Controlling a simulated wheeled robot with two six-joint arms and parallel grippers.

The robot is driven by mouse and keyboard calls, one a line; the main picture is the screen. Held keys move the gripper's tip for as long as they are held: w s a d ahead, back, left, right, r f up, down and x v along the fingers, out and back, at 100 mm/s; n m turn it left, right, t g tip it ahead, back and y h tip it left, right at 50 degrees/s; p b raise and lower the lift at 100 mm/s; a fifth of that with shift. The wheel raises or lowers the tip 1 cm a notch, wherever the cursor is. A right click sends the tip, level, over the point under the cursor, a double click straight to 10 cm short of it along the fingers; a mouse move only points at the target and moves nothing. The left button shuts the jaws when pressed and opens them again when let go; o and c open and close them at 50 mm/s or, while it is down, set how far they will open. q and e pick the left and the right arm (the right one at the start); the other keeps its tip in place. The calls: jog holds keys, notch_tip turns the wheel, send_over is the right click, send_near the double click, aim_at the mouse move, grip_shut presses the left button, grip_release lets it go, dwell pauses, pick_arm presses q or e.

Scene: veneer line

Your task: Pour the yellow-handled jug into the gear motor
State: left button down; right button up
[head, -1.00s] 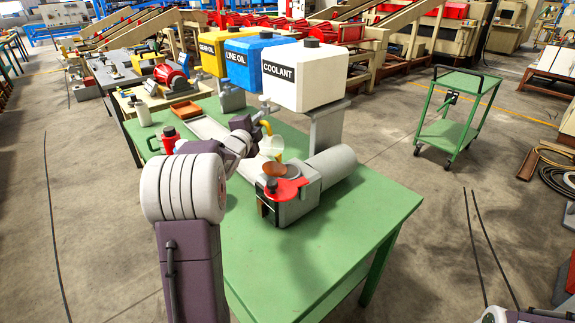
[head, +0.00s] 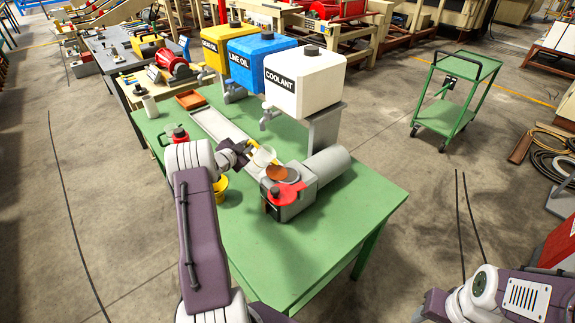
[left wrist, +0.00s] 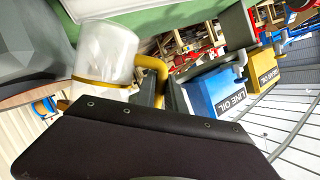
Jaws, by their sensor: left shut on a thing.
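The clear jug (head: 263,157) is held above the green table, just left of the gear motor. It looks tilted; no liquid stream is visible. Its yellow handle (left wrist: 154,72) and clear body (left wrist: 106,50) show in the left wrist view. My left gripper (head: 243,152) is shut on the jug and partly hides its handle. The grey gear motor (head: 304,178) lies on the table, with a red part and a copper-coloured disc on top. My right arm shows at the lower right of the head view; its gripper is out of view.
A yellow container (head: 220,184) stands on the green table (head: 330,235) beside my left arm. Coolant (head: 305,82), line oil (head: 258,60) and gear oil (head: 214,50) tanks stand behind. The table's front right is clear.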

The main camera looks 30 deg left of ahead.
pick_arm(q)
jog(key=a+f+n+g+h+b, duration=0.1)
jog(key=a+f+n+h+b, duration=0.2)
jog(key=f, duration=0.4)
jog(key=shift+w+a+n+b, duration=0.35)
jog(key=shift+a+n+b, duration=0.6)
jog(key=shift+b, duration=0.2)
pick_arm(e)
notch_tip(320, 180, down, 4)
jog(key=shift+f, duration=0.1)
pick_arm(q)
jog(key=shift+r, duration=0.1)
notch_tip(320, 180, up, 6)
jog(key=p, duration=0.4)
pick_arm(e)
notch_tip(320, 180, up, 4)
jog(key=shift+w+r, duration=0.1)
jog(key=shift+r, duration=0.1)
